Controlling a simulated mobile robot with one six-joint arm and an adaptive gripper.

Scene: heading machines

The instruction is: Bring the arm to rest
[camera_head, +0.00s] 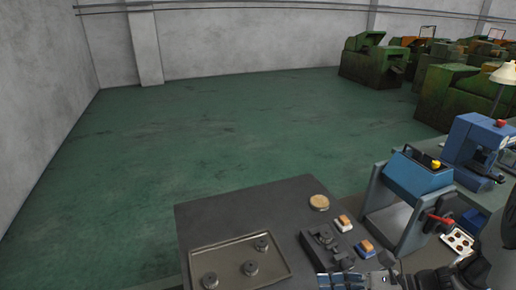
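My arm comes in from the bottom right corner as dark links, low over the right front corner of the dark table. My gripper (386,270) appears at the bottom edge, partly cut off by the frame. I cannot make out its fingertips clearly, nor whether it is open, shut or holding anything.
The dark table (225,212) holds a tray (222,262) with several round grey parts, a tan disc (319,202), a black fixture (325,246) and two small orange-topped blocks (343,223). A blue control box (418,175) and a blue machine (470,147) stand right.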

